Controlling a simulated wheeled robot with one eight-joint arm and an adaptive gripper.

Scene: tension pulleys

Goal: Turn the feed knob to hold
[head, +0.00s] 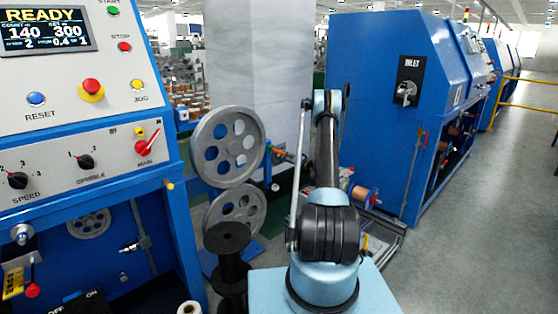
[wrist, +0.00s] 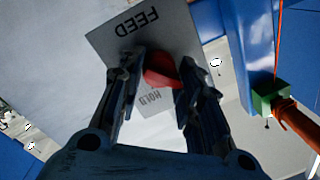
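The feed knob (wrist: 160,70) is a red knob on a light grey plate (wrist: 110,38) in the wrist view. The plate reads FEED at its top and HOLD lower down, both upside down in this view. My gripper (wrist: 162,78) has one finger at each side of the knob, close to its edges. I cannot tell whether both fingers press on it. The fingers hide parts of the plate and the knob's sides, and where the knob points is unclear. In the head view my arm reaches forward, and the gripper, knob and plate are hidden or not discernible.
In the wrist view a green block with an orange-brown rod (wrist: 272,100) stands right of the plate. In the head view, grey pulleys (head: 228,146) stand left of my arm, a control panel (head: 85,130) further left, and a blue cabinet (head: 372,120) right. Floor at far right is clear.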

